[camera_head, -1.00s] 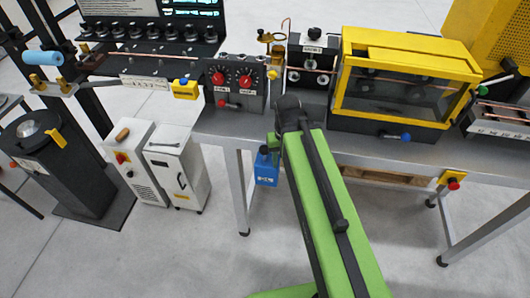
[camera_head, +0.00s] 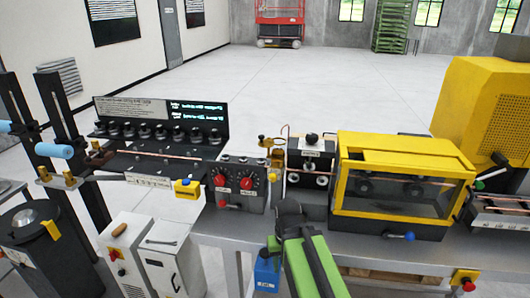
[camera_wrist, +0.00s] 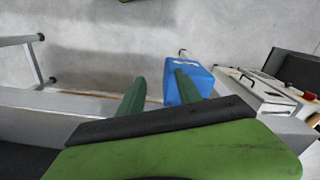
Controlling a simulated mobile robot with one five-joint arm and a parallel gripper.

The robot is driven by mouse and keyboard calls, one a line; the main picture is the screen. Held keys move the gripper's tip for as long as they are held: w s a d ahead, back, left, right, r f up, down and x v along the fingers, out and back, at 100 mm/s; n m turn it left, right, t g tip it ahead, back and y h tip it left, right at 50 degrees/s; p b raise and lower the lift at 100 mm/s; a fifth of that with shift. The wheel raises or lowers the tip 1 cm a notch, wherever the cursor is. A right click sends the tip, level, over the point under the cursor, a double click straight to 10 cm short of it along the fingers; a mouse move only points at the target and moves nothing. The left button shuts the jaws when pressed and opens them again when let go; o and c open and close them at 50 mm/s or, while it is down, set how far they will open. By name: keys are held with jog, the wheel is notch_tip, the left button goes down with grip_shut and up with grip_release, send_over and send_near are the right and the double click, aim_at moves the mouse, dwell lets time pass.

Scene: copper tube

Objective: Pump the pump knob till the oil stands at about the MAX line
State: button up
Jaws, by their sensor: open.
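A small brass-and-amber fitting (camera_head: 271,148) stands on the bench between the dial box and the roller unit. It may be the oil reservoir with its pump knob, but it is too small to tell. No oil level or MAX line can be read. My gripper (camera_wrist: 156,84) shows in the wrist view with two dark green fingers apart and nothing between them. It points down past the bench edge, near a blue can (camera_wrist: 188,84). The can also hangs below the bench front in the head view (camera_head: 267,273). My fingers are hidden in the head view.
The dial box (camera_head: 238,185) with red knobs is left of the fitting. The roller unit (camera_head: 308,160) and yellow guarded machine (camera_head: 403,180) are to its right. White cabinets (camera_head: 168,258) stand at lower left.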

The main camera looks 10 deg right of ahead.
aim_at(265, 250)
jog(key=shift+s, duration=0.1)
jog(key=c, duration=0.4)
jog(key=w+r+m+p, duration=0.1)
jog(key=w+a+r+m+p, duration=0.1)
jog(key=w, duration=0.1)
jog(key=shift+w+r+g, duration=0.1)
jog(key=shift+r+g, duration=0.2)
jog(key=c, duration=0.4)
jog(key=shift+m+g, duration=0.3)
jog(key=w+a+r+p, duration=0.1)
jog(key=r+p, duration=0.1)
jog(key=p, duration=0.1)
jog(key=w+a+r+p, duration=0.1)
jog(key=r+p, duration=0.2)
jog(key=w+a+r+p, duration=0.1)
jog(key=w+r+p, duration=0.1)
jog(key=r, duration=0.1)
jog(key=shift+w+a+r+p, duration=0.1)
jog(key=shift+a+r+p, duration=0.05)
jog(key=shift+a+p, duration=0.2)
grip_shut()
jog(key=shift+a+r+p, duration=0.3)
jog(key=shift+p, duration=0.05)
jog(key=shift+f, duration=0.1)
jog(key=f+b, duration=0.7)
jog(key=shift+s, duration=0.35)
